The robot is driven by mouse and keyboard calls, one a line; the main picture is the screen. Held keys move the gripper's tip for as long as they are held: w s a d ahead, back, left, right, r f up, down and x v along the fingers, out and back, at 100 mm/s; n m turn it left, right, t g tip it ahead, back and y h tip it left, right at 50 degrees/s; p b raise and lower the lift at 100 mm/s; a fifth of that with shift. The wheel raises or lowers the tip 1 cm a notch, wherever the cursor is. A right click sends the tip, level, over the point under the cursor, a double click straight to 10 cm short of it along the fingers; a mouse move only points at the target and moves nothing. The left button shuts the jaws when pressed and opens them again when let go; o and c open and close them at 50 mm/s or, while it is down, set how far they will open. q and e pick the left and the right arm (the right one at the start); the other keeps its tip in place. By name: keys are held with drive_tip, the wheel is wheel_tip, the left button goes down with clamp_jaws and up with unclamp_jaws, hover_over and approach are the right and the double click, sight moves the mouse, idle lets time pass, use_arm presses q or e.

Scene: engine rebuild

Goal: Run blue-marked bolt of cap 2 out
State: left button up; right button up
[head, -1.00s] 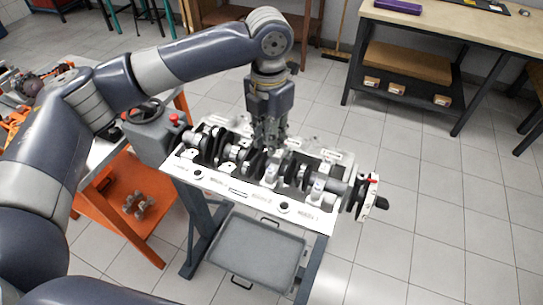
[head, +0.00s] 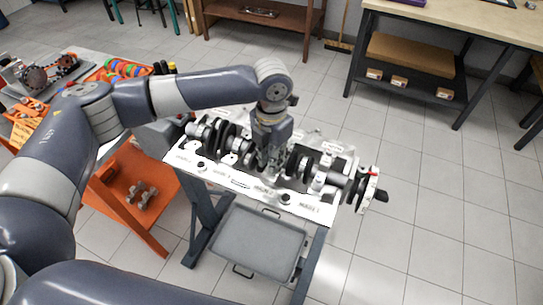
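The crankshaft (head: 335,179) lies along the engine block (head: 213,172) on its stand. White labels run along the block's near edge. My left gripper (head: 271,170) points down onto the middle of the crankshaft, between a dark counterweight on its left and bright journals on its right. Its fingers overlap the dark parts there, so I cannot tell whether they are open or shut. Cap 2 and its blue-marked bolt cannot be made out; the gripper may cover them. My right gripper is not in view.
A grey tray (head: 247,259) sits low on the stand. An orange cart (head: 118,212) with metal parts stands at the left. A workbench (head: 450,32) with small boxes below stands at the back right. The tiled floor at the right is clear.

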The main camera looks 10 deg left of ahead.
use_arm(q)
clamp_jaws()
drive_tip(key=shift+r, duration=0.15)
drive_tip(key=shift+r+n+p, duration=0.1)
drive_tip(key=shift+n+p, duration=0.4)
drive_tip(key=shift+p, duration=0.45)
drive_tip(key=n+p, duration=0.4)
drive_tip(key=shift+d+p, duration=0.15)
drive_tip(key=shift+p, duration=0.2)
drive_tip(key=n+p, duration=0.3)
drive_tip(key=n, duration=0.1)
drive_tip(key=shift+d+n+p, duration=0.1)
drive_tip(key=shift+n+p, duration=0.45)
drive_tip(key=shift+n, duration=0.15)
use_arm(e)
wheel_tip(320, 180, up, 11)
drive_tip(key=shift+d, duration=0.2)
use_arm(q)
drive_tip(key=shift+f+n, duration=0.25)
drive_tip(key=shift+n, duration=0.05)
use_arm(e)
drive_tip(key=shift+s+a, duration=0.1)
